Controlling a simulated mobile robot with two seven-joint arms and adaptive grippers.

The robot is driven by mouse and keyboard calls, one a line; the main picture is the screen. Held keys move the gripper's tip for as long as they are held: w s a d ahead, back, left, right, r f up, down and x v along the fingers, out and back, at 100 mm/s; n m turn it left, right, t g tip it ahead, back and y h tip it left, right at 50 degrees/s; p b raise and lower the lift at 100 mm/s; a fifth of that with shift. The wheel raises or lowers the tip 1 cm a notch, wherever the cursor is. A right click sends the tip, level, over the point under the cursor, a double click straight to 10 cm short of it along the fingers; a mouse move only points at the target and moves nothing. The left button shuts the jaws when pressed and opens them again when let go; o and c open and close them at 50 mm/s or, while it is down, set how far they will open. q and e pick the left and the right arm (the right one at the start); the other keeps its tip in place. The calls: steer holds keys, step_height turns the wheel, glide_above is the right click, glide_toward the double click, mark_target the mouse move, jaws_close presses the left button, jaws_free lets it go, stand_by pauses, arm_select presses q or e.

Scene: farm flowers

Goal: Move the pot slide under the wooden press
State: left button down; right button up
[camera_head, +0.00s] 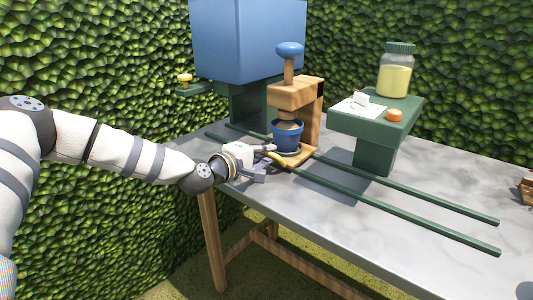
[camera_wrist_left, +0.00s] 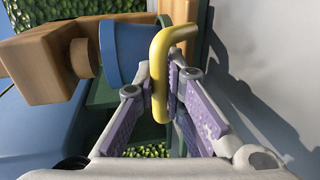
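The wooden press (camera_head: 296,92) stands on the table with a blue knob (camera_head: 289,48) on top. A blue pot (camera_head: 287,134) with brown contents is under the press head; it also shows in the left wrist view (camera_wrist_left: 124,46). The pot sits on the slide (camera_head: 299,158), on the green rails. A yellow handle (camera_head: 276,157) sticks out at the slide's front. My left gripper (camera_head: 270,163) is at this handle. In the left wrist view its purple-padded fingers (camera_wrist_left: 161,82) close around the yellow handle (camera_wrist_left: 160,62). My right gripper is not in view.
Green rails (camera_head: 400,205) run along the grey table (camera_head: 340,220) to the right. A green stand (camera_head: 375,125) carries a yellow jar (camera_head: 396,72) and an orange item (camera_head: 394,115). A large blue box (camera_head: 248,38) is behind the press. Hedges enclose the back and left.

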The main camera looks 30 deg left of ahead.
arm_select(q)
steer(key=c, duration=1.7)
jaws_free()
steer(key=shift+o, duration=0.2)
steer(key=v, duration=1.2)
